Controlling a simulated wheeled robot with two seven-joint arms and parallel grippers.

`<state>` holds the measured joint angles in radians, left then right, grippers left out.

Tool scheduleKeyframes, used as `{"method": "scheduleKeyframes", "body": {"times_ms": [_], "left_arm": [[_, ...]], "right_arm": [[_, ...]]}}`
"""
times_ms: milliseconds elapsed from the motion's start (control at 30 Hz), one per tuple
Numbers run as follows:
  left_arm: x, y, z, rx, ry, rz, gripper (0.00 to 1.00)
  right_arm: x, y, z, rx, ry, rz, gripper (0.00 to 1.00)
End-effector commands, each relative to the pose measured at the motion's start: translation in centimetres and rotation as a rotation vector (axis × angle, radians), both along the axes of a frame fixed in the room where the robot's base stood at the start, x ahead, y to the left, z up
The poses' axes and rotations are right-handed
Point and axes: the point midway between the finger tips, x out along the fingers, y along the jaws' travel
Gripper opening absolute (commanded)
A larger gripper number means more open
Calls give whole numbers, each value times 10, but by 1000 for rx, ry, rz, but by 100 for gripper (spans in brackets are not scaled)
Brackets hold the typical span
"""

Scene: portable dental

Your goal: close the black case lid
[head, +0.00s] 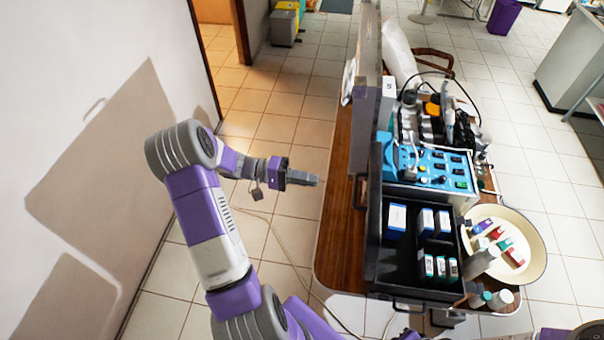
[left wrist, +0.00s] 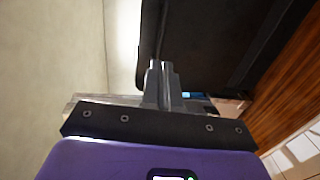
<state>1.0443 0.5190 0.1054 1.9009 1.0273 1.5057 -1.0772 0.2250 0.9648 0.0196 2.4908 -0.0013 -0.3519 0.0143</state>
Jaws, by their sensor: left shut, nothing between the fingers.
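The black case (head: 372,250) stands open on the wooden table, its compartment holding several small boxes. In the left wrist view a broad dark panel with a rounded corner, apparently the lid (left wrist: 215,45), fills the upper right beyond my fingertips. My right gripper is not in view.
A blue control panel (head: 432,168) and dark equipment sit behind the box compartment. A cream round tray (head: 535,255) with small items and white bottles (head: 480,263) are at the right. The wooden table's left strip (head: 340,235) is clear. A wall (head: 60,120) stands at the left.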

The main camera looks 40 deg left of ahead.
Motion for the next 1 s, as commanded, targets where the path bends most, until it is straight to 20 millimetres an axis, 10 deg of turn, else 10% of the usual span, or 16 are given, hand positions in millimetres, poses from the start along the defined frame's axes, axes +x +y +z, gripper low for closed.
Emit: {"method": "scheduleKeyframes", "body": {"times_ms": [400,1000], "left_arm": [[40,-68,-4,-2,4,-4,0],[47,-79,-5,3,4,0,0]], "right_arm": [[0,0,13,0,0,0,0],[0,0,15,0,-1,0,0]]}}
